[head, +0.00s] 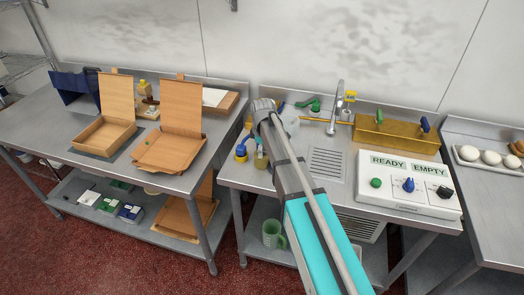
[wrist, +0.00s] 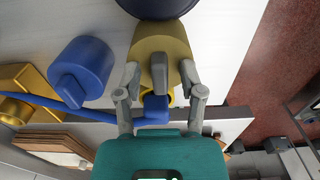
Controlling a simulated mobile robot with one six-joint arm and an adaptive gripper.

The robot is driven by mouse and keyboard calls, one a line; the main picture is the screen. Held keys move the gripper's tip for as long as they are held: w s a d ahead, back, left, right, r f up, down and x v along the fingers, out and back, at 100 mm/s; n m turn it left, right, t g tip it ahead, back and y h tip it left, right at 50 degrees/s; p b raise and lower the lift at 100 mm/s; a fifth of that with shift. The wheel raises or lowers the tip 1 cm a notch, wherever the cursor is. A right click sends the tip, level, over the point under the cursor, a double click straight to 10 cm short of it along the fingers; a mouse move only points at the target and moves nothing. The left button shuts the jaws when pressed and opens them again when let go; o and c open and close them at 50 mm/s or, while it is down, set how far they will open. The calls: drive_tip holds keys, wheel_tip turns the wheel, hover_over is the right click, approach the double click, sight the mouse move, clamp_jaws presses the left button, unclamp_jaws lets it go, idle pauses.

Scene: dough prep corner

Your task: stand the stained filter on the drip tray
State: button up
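A khaki cylinder (wrist: 160,45) with a grey tab on its end, which may be the stained filter, is at the top middle of the wrist view. It also shows in the head view (head: 260,159), left of my arm on the steel counter. My gripper (wrist: 160,72) is open, its fingers spread either side of the grey tab, with gaps between. Whether the fingertips touch the cylinder's edges is unclear. A ribbed panel (head: 327,164), possibly the drip tray, lies right of my arm.
A blue knobbed cylinder (wrist: 80,70) stands close beside the khaki one. A dark round thing (wrist: 156,7) is beyond it. A tap (head: 336,105), brass box (head: 396,137) and white control panel (head: 406,186) are on the right. Cardboard boxes stand on the left table (head: 192,182).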

drive_tip(key=shift+r, duration=0.15)
wheel_tip(320, 180, up, 12)
drive_tip(key=p, duration=1.2)
idle(0.4)
idle(0.6)
drive_tip(key=s+d+m, duration=0.7)
drive_tip(key=s, duration=0.4)
drive_tip(key=s+d+m, duration=0.7)
drive_tip(key=s, duration=0.5)
drive_tip(key=shift+d, duration=0.15)
